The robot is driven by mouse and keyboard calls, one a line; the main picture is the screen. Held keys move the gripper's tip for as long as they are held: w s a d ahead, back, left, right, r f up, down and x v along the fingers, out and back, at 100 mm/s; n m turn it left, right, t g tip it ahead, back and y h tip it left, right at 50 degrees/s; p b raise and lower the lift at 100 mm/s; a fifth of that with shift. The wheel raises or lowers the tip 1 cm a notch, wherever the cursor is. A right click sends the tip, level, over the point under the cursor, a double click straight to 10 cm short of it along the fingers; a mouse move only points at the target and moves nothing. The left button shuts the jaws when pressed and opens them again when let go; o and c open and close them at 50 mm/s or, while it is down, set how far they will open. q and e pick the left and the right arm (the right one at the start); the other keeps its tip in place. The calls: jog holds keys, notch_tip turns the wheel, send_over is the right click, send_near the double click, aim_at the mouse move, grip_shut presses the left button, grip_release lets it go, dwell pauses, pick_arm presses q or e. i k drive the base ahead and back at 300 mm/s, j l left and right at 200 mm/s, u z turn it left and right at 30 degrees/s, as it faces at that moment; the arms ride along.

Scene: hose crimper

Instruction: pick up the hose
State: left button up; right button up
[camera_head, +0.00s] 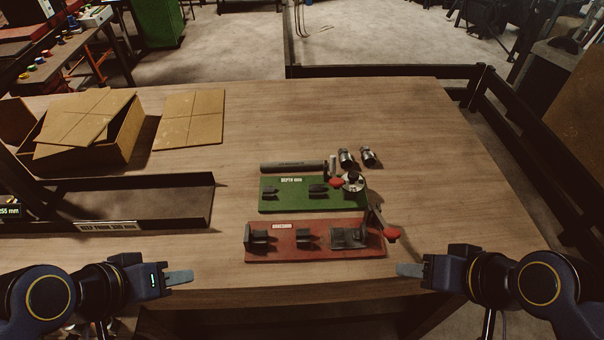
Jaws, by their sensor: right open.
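The hose (293,166) looks like a dark straight tube lying on the table along the back edge of the green fixture board (290,205). Its right end is close to the metal parts of that fixture. My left gripper (180,277) is at the table's front edge, left of the boards, apart from the hose; its finger gap is hidden at this angle. My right gripper (409,270) is open and empty near the front edge, right of the red fixture board (315,253). Two metal fittings (346,158) (368,157) stand behind the green board.
A black tray (195,207) lies at left. A cardboard box (90,150) and a flat cardboard piece (190,118) are at back left. The table's right side (450,170) is clear. A dark rail (530,170) runs beyond it.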

aim_at(307, 164)
jog(key=i+l+z, duration=0.1)
jog(key=l+z, duration=0.2)
jog(key=z, duration=0.15)
jog(key=i+l+z, duration=0.15)
jog(key=z, duration=0.3)
jog(key=l, duration=0.1)
